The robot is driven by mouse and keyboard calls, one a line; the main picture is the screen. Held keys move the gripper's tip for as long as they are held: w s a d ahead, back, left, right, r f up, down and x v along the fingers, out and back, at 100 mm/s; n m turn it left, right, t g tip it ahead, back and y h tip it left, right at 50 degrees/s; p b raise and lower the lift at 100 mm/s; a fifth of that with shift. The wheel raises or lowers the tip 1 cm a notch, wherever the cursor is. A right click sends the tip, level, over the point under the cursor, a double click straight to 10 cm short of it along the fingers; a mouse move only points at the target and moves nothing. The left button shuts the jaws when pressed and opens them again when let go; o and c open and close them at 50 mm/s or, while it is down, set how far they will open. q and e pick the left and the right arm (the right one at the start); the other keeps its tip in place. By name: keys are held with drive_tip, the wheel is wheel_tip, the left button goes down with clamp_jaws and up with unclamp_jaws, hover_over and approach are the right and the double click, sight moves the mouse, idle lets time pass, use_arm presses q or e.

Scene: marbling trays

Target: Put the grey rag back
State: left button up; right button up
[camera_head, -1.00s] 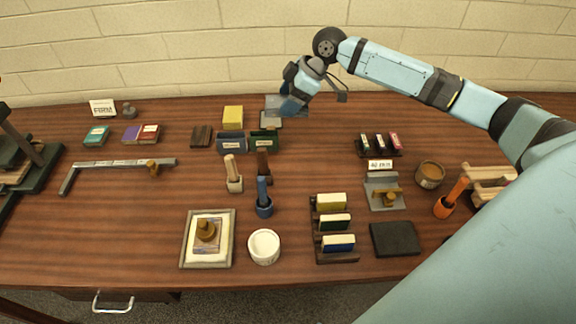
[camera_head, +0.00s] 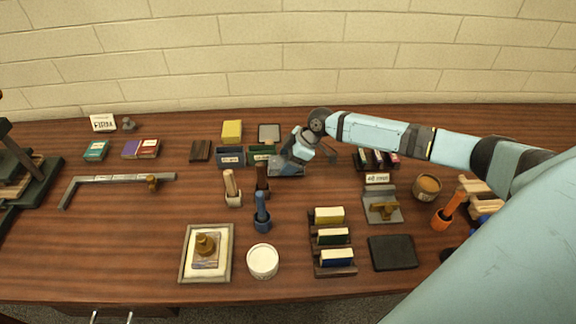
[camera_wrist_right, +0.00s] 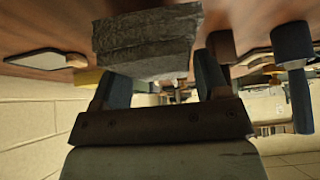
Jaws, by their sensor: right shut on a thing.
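My right gripper (camera_head: 290,163) is shut on the grey rag (camera_head: 286,170), which is a folded block with a rough grey surface. In the right wrist view the rag (camera_wrist_right: 148,42) sits across the dark fingers of the gripper (camera_wrist_right: 155,88). In the head view the rag is partly hidden by my wrist, just right of and in front of the green labelled box (camera_head: 261,154). I cannot tell whether it touches the table. A small dark-rimmed plate (camera_head: 269,133) with a pale grey top lies bare behind it. My left gripper is not in view.
A blue labelled box (camera_head: 230,157) and a yellow block (camera_head: 232,130) stand left of the rag. Brushes in holders, including a blue one (camera_head: 262,216), stand in front.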

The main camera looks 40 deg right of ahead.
drive_tip(key=shift+f, duration=1.5)
drive_tip(key=shift+f, duration=0.1)
drive_tip(key=o, duration=0.9)
drive_tip(key=b+v, duration=0.1)
drive_tip(key=v, duration=1.1)
drive_tip(key=shift+r, duration=0.2)
